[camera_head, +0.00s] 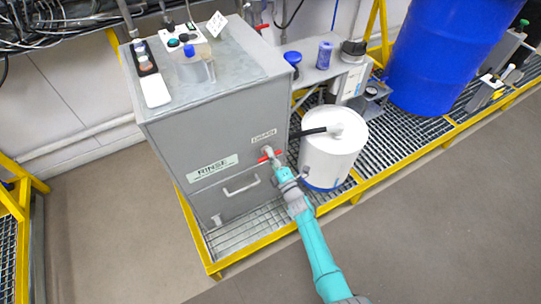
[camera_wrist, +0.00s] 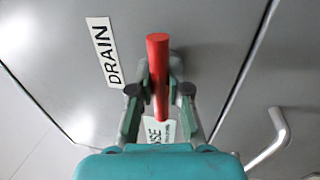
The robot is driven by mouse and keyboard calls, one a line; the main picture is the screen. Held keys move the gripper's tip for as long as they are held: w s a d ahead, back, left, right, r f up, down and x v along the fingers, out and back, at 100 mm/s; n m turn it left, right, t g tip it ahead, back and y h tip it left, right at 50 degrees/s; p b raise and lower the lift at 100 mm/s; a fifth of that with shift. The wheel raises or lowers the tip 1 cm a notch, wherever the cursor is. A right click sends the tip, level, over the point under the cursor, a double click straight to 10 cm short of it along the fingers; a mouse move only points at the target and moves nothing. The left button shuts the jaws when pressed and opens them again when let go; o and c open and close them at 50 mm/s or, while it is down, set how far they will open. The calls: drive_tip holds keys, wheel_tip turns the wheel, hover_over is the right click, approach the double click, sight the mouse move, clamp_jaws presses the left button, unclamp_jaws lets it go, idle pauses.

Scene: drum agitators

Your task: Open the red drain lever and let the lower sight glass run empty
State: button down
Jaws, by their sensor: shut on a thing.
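The red drain lever (camera_wrist: 158,62) is a round red bar on the grey cabinet front, beside a label reading DRAIN (camera_wrist: 104,52). In the head view the lever (camera_head: 264,158) shows as a bit of red at my arm's end. My gripper (camera_wrist: 160,92) has a finger on each side of the lever and is shut on it. In the head view my gripper (camera_head: 276,168) is at the cabinet front. I cannot pick out the lower sight glass in either view.
The grey RINSE cabinet (camera_head: 165,150) has a bent handle (camera_head: 241,186) below the lever. A white drum (camera_head: 328,160) with a black hose stands close on the right. A yellow-edged grating (camera_head: 250,238) lies beneath. A blue drum (camera_head: 440,55) stands behind. Floor in front is clear.

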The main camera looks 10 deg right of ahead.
idle(0.4)
drive_tip(key=c, duration=1.1)
unclamp_jaws()
drive_tip(key=shift+v, duration=6)
